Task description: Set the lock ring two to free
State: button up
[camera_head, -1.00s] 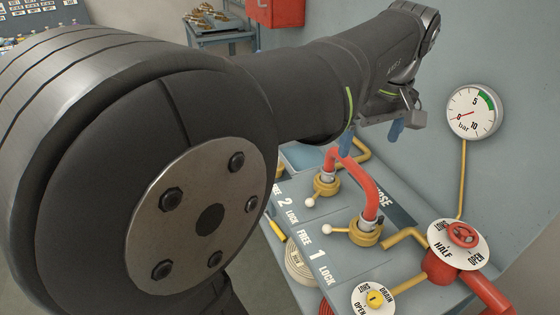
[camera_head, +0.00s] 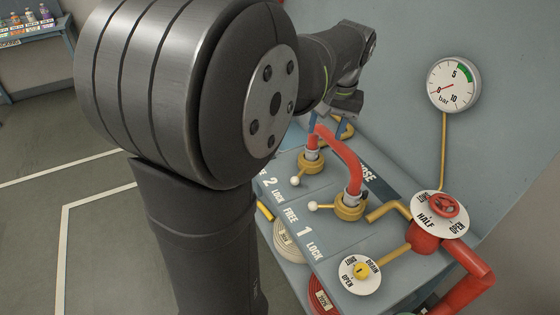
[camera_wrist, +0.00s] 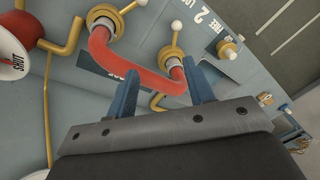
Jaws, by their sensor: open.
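Lock ring two (camera_head: 310,164) is a yellow collar on a red hose end, with a white-knobbed lever (camera_head: 295,181) slanting towards the LOCK side of its label. The ring also shows in the wrist view (camera_wrist: 173,55). Lock ring one (camera_head: 351,207) stands nearer, its lever pointing towards FREE. My gripper (camera_head: 328,125) is open above and behind ring two. In the wrist view its blue fingers (camera_wrist: 160,87) stand apart, with the red hose (camera_wrist: 128,62) beyond them. Contact with the hose cannot be told.
The red hose (camera_head: 342,148) arches between both rings. A pressure gauge (camera_head: 454,84) is on the wall. A red valve wheel (camera_head: 444,205) and a drain knob (camera_head: 361,271) stand at the right front. Coiled hoses (camera_head: 289,240) sit below the panel.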

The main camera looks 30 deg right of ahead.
aim_at(295, 179)
jog(key=w+f+m, duration=0.2)
jog(key=f, duration=0.6)
jog(key=w+a+f+m, duration=0.1)
jog(key=w+f+m, duration=0.1)
jog(key=f, duration=0.6)
jog(key=w+a+f+m, duration=0.1)
jog(key=w+f, duration=0.3)
jog(key=f, duration=0.4)
jog(key=shift+w+a+m, duration=0.2)
jog(key=shift+w+m, duration=0.05)
jog(key=shift+m, duration=0.35)
grip_shut()
